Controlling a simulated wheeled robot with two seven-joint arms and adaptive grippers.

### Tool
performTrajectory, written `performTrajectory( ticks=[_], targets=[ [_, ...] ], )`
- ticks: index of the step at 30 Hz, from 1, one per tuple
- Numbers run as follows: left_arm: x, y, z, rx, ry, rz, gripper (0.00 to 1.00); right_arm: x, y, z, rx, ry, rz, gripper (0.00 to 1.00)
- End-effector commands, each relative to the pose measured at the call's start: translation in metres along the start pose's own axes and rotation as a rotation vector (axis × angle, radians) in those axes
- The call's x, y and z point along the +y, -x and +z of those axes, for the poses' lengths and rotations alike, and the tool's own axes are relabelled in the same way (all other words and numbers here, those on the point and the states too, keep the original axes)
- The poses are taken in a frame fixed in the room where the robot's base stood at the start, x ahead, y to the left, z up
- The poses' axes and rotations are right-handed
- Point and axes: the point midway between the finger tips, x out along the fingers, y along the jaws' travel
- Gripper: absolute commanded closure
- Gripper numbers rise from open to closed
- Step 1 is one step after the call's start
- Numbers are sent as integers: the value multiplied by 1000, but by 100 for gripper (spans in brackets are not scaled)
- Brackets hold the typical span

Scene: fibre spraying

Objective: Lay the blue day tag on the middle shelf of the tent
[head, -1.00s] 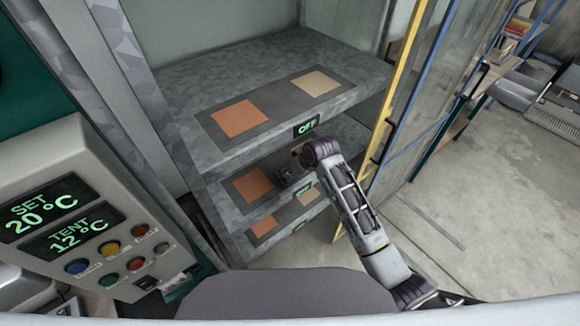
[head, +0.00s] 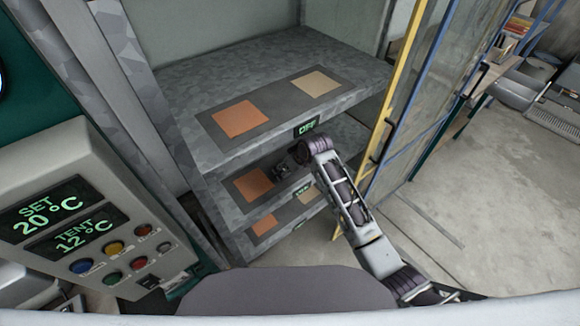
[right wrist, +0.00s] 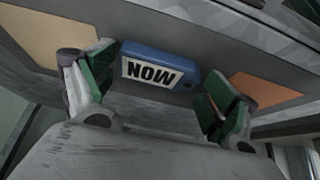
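The blue day tag (right wrist: 155,68), with a white label reading MON, shows upside down in the right wrist view. It appears to lie flat on the dark grey strip between the tan and orange squares. My right gripper (right wrist: 152,98) is open, with a green-padded finger on each side of the tag and gaps between. In the head view my right gripper (head: 285,165) is over the middle shelf (head: 225,172) of the tent, partly hidden by its own wrist; the tag cannot be made out there. My left gripper is not in view.
The top shelf (head: 190,90) overhangs closely above my right gripper. The lower shelf (head: 238,243) lies below. The open glazed tent door (head: 420,100) stands close to the right of my arm. A control panel (head: 85,215) reading SET 20 and TENT 12 is at left.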

Motion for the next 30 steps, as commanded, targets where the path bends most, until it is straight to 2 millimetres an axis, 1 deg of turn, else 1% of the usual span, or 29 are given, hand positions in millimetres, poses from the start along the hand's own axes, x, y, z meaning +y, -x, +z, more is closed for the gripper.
performTrajectory(
  ticks=[2, 17, 23, 30],
  targets=[
    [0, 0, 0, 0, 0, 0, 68, 0, 0, 0, 0, 0, 0, 0],
    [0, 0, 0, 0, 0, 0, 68, 0, 3, -1, 0, 0, 0, 0],
    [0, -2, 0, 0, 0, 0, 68, 0, 13, -1, 1, 0, 1, 0],
    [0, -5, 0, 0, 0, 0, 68, 0, 35, -2, 3, 0, 1, 0]
  ],
)
